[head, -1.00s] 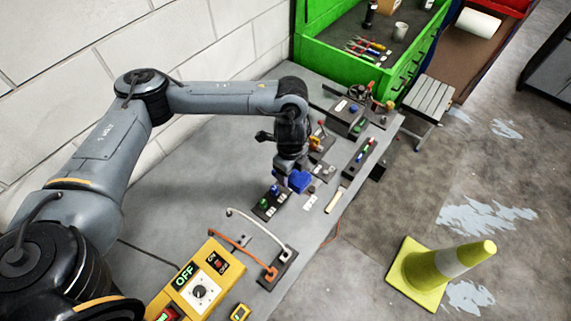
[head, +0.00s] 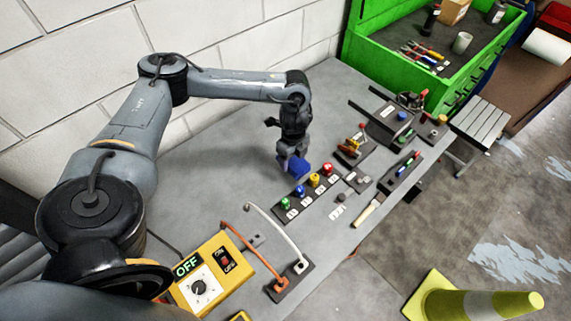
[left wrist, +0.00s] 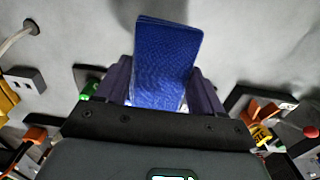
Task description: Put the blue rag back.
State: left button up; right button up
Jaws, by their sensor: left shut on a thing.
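The blue rag (head: 299,168) hangs from my left gripper (head: 291,163) over the grey table, just behind the strip with colored knobs. In the left wrist view the rag (left wrist: 167,62) stands up as a folded blue cloth between the two fingers of my left gripper (left wrist: 163,95), which are shut on it. A soft shadow of the rag falls on the table there, so it looks held above the surface. My right gripper is not in view.
The knob strip (head: 306,201) has green, blue, yellow and red knobs. A yellow control box (head: 203,280) marked OFF and a cable block (head: 290,284) stand nearer. Tool racks and a green tool chest (head: 447,84) lie beyond. The table (head: 225,170) behind the strip is clear.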

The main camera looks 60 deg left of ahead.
pick_arm(q)
jog(key=a+f, duration=0.1)
jog(key=s+a+f, duration=0.1)
jog(key=shift+a, duration=0.4)
jog(key=shift+f, duration=1.95)
jog(key=shift+f, duration=0.2)
jog(key=o, duration=1)
jog(key=shift+r, duration=0.1)
notch_tip(320, 180, up, 12)
jog(key=shift+r+p, duration=0.15)
jog(key=shift+p, duration=0.35)
